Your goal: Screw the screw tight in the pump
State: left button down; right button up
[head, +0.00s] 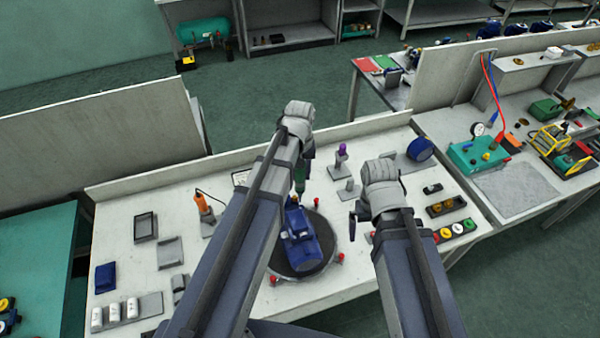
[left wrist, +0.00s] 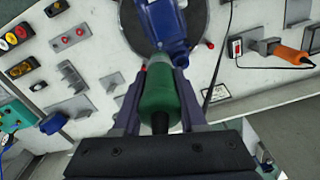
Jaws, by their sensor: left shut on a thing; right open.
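The blue pump (head: 304,246) lies on a round dark turntable (head: 282,262) in the middle of the bench; part of it shows at the top of the left wrist view (left wrist: 165,22). My left gripper (head: 301,172) is over the pump's far end. In the left wrist view its fingers (left wrist: 160,78) are shut around a green tool handle (left wrist: 159,96), which points toward the pump. The tool's tip and the screw are hidden or too small to tell. My right gripper (head: 358,222) is open, to the right of the turntable, apart from the pump.
Several red knobs (head: 341,257) stand around the turntable. An orange tool (head: 202,202) with a cable stands at left. A purple-topped piece (head: 342,150) stands behind. Coloured buttons (head: 457,230) and small trays lie at right, white cylinders (head: 114,312) at front left. A low wall closes the back.

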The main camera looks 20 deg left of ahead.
notch_tip(320, 180, up, 3)
jog(key=shift+f+p, duration=0.1)
jog(key=shift+p, duration=1.1)
jog(key=shift+s+f, duration=0.1)
